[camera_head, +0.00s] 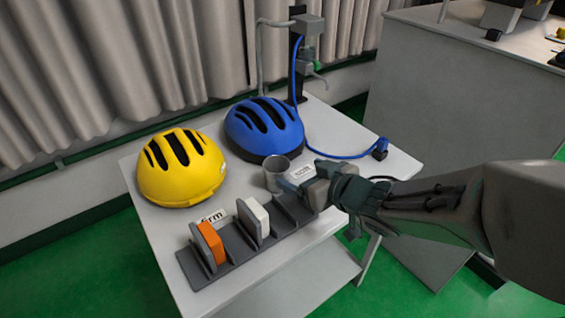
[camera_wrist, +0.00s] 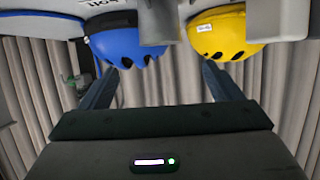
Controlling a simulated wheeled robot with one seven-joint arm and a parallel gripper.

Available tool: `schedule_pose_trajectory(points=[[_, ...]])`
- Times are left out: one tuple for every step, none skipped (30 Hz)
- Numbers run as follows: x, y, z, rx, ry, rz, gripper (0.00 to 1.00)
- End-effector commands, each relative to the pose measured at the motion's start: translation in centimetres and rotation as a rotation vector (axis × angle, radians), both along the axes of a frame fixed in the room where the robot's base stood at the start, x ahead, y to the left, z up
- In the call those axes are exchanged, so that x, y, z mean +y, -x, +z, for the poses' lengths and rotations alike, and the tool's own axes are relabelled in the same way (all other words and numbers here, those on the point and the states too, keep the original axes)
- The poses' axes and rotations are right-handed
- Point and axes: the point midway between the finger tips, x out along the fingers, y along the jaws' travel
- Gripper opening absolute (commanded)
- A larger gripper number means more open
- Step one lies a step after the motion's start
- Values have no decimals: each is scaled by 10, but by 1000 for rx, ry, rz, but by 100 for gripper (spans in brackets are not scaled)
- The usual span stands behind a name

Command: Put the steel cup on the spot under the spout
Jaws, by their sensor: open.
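The steel cup (camera_head: 274,177) stands upright on the table just beyond my gripper (camera_head: 296,178), partly hidden by it. My gripper is open. In the wrist view, which looks upside down, the grey cup (camera_wrist: 158,22) shows at the top centre, in line with the gap between the two dark fingers (camera_wrist: 160,67). I cannot tell whether the fingers touch it. The spout (camera_head: 318,76) is on a dark stand (camera_head: 297,70) at the table's back edge, behind the blue helmet. I cannot make out the spot under it.
A blue helmet (camera_head: 264,128) stands close behind the cup, and a yellow helmet (camera_head: 180,168) is to the left. A dark slotted rack (camera_head: 232,268) holds orange (camera_head: 211,242) and white (camera_head: 254,218) slabs in front. A blue cable (camera_head: 335,156) crosses the table at right. White label cards lie nearby.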

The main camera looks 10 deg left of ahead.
Motion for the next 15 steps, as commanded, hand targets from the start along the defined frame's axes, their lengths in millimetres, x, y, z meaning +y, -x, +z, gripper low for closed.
schedule_pose_trajectory(points=[[3, -2, 1, 6, 2, 0, 85], [5, -3, 0, 4, 3, -2, 85], [9, -7, -5, 3, 1, -1, 85], [12, -10, -6, 2, 2, 0, 85], [15, -12, -8, 3, 2, 0, 85], [18, -15, -10, 2, 2, -1, 85], [21, -17, -12, 3, 3, -1, 85], [23, -20, -13, 3, 3, -2, 85], [27, -23, -16, 2, 3, -1, 85], [31, -26, -20, 1, 2, -1, 85], [34, -28, -21, 0, 3, 0, 85], [37, -31, -23, -1, 2, 0, 85], [39, -33, -24, -1, 2, -1, 85], [41, -34, -25, -1, 2, -2, 85], [42, -36, -25, -2, 1, -2, 85]])
